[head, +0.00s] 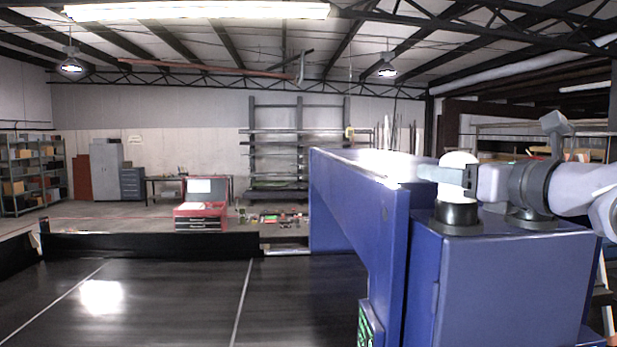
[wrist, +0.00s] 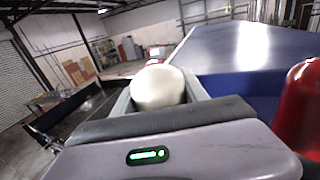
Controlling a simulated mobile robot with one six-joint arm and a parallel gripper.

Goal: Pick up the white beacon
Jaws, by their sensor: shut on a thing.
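The white beacon (head: 460,158) has a rounded dome and stands upright above a black round base (head: 456,215) on top of the blue housing (head: 500,260). My gripper (head: 450,174) reaches in from the right and is shut on the beacon, its fingers across the body just below the dome. In the wrist view the dome of the white beacon (wrist: 158,86) sits between the two grey fingers. The lower part of the beacon is partly hidden by the fingers. I cannot tell whether it is clear of its base.
A red rounded beacon (wrist: 302,112) stands close to the right of my gripper in the wrist view. A blue beam (head: 360,185) runs from the housing over the black conveyor belt (head: 170,300). A red tool chest (head: 200,212) and shelves stand far behind. Air above the housing is free.

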